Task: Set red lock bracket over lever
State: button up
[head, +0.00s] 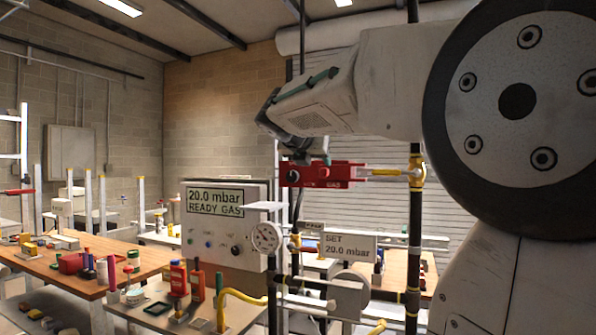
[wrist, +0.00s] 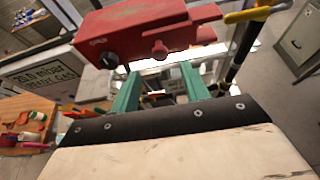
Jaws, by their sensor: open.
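The red lock bracket (head: 338,175) is a box with pale lettering in the head view. It sits at the left end of the yellow lever (head: 388,172), which reaches left from a vertical pipe. In the wrist view the bracket (wrist: 130,32) fills the upper middle, and its right-hand tab meets or overlaps the lever (wrist: 250,14); how far the lever runs inside is hidden. My gripper (head: 306,160) is at the bracket's upper left in the head view. In the wrist view its two green fingers (wrist: 158,72) are apart, just below the bracket in the picture, with nothing visible clamped between them.
A grey control box (head: 225,225) reading "20.0 mbar READY GAS" stands left of the pipes. A round gauge (head: 266,238) and a "SET 20.0 mbar" sign (head: 348,246) are below the bracket. Benches with bottles and tools (head: 120,262) fill the lower left.

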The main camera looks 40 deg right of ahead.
aim_at(324, 171)
jog(key=x, duration=0.7)
jog(key=shift+w+d, duration=0.1)
jog(key=shift+d, duration=0.1)
grip_shut()
